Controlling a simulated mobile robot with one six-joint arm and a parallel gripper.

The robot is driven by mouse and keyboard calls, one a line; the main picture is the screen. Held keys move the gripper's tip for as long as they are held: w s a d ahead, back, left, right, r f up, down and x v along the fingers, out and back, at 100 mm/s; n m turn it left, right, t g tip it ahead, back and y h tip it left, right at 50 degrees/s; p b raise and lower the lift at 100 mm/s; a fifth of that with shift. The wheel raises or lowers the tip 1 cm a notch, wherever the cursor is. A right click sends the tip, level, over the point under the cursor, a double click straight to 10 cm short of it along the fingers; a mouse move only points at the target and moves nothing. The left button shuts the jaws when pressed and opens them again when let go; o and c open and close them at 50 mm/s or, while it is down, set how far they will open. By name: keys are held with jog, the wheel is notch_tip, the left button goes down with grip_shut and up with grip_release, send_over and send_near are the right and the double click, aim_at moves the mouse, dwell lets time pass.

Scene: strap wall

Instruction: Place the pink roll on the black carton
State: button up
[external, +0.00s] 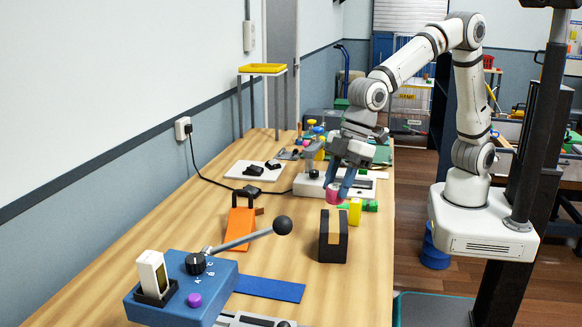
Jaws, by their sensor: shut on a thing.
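The pink roll (333,197) is between the fingertips of my gripper (341,190), which points down and is shut on it. I cannot tell whether the roll touches the table or hangs just above it. The black carton (333,243) stands upright on the wooden table, nearer the camera than the roll, with a tan strip down its front and top. The roll is behind the carton and apart from it in the picture. My gripper's fingers partly cover the roll.
A yellow block (355,211) stands close to the right of the roll, with a green piece (370,206) by it. An orange padlock-shaped thing (240,222) is left of the carton. A lever with a black knob (283,225) rises from a blue box (180,292) at front left.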

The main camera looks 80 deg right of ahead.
aim_at(337, 200)
jog(key=shift+f, duration=2.55)
jog(key=o, duration=1)
jog(key=shift+r, duration=0.25)
jog(key=v, duration=1.1)
jog(key=shift+s+d+r, duration=0.15)
jog(key=shift+s+r, duration=0.05)
jog(key=shift+r, duration=0.15)
jog(key=shift+d, duration=0.1)
